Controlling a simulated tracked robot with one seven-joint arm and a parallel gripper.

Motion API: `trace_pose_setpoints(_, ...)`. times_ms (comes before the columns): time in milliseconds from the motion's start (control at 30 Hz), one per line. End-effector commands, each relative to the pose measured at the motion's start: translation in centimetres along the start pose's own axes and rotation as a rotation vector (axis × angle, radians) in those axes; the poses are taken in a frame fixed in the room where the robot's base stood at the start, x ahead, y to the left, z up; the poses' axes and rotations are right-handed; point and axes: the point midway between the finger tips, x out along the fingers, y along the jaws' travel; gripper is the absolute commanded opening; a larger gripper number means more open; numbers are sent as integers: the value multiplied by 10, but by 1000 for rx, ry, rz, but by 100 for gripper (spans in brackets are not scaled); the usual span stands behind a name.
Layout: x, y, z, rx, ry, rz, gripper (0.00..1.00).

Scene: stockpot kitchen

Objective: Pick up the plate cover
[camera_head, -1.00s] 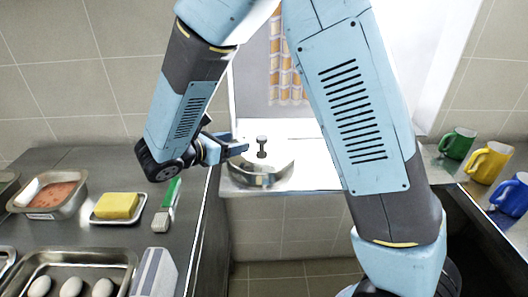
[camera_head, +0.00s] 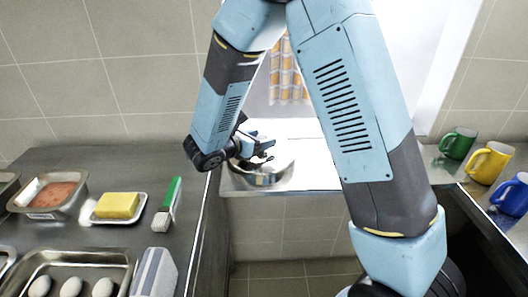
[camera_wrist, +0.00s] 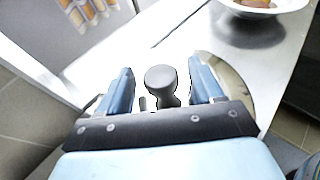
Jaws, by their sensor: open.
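The plate cover (camera_head: 272,178) is a shiny metal dome on the pale window ledge. In the wrist view its dark grey knob (camera_wrist: 160,80) stands between the two blue fingers of my gripper (camera_wrist: 162,86), with a gap visible on each side. Part of the cover's rim (camera_wrist: 238,88) shows to the right of the fingers. In the head view my gripper (camera_head: 262,149) is open just over the cover and hides much of its top and knob.
A bowl with food (camera_wrist: 262,6) stands farther along the ledge. On the left counter are a butter dish (camera_head: 117,206), a green-handled brush (camera_head: 168,203) and a tray of eggs (camera_head: 75,262). Green (camera_head: 458,143), yellow (camera_head: 488,162) and blue mugs (camera_head: 512,196) stand at right.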

Motion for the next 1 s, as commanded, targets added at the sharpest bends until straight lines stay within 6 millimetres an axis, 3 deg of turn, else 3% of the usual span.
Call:
trace_pose_setpoints(100, 9, 0, 0, 0, 1, 0, 66)
trace_pose_setpoints(300, 10, 0, 0, 0, 1, 1, 66)
trace_pose_setpoints(1000, 10, 0, 0, 1, 1, 0, 0)
